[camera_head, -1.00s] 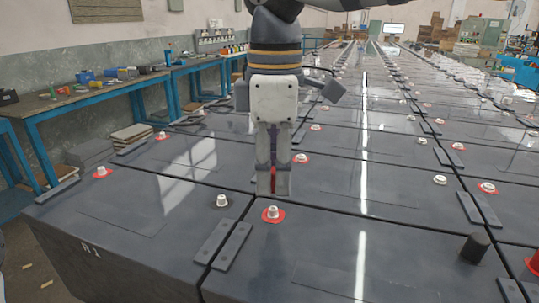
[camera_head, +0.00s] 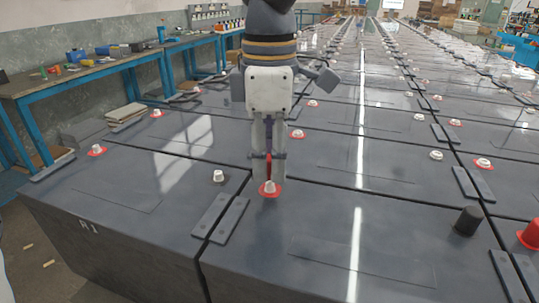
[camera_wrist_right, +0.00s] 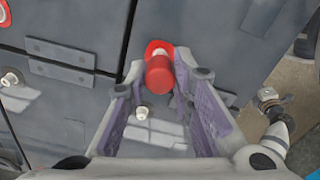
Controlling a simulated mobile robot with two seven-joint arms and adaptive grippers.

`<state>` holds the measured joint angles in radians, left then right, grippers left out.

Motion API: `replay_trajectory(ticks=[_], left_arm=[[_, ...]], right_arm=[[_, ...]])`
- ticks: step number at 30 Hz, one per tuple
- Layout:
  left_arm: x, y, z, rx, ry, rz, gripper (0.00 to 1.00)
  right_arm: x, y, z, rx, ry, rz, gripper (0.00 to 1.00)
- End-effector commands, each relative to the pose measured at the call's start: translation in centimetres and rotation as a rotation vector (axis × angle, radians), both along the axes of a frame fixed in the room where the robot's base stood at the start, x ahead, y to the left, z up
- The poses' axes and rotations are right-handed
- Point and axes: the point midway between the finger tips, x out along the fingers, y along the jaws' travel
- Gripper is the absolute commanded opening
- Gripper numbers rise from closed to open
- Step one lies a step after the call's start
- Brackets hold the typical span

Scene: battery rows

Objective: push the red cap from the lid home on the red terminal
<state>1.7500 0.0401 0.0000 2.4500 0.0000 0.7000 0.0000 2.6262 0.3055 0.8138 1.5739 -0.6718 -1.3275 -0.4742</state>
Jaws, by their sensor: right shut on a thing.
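My right gripper (camera_head: 268,180) points down over the near middle battery. It is shut on the red cap (camera_head: 268,163), which also shows between the fingertips in the right wrist view (camera_wrist_right: 160,76). The red terminal (camera_head: 269,189) has a pale post in a red ring and stands directly in front of the fingers in the head view. I cannot tell whether cap and post touch.
A black cap (camera_head: 469,220) stands on the lid to the right, and another red cap (camera_head: 530,234) is at the right edge. A pale post (camera_head: 218,176) and flat grey link bars (camera_head: 212,214) lie left of the gripper. Battery rows extend behind.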

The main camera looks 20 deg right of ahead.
Motion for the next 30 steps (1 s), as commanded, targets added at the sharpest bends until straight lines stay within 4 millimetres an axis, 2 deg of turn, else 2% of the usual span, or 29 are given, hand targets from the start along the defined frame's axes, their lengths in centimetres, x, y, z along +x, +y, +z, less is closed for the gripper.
replay_trajectory(ticks=[16,30], left_arm=[[0.0,0.0,0.0,0.0,0.0,0.0,0.64],[0.0,0.0,0.0,0.0,0.0,0.0,0.64]], right_arm=[[0.0,0.0,-0.1,0.0,-0.001,-0.001,0.1],[0.0,0.0,-1.2,0.001,0.0,-0.001,0.1]])
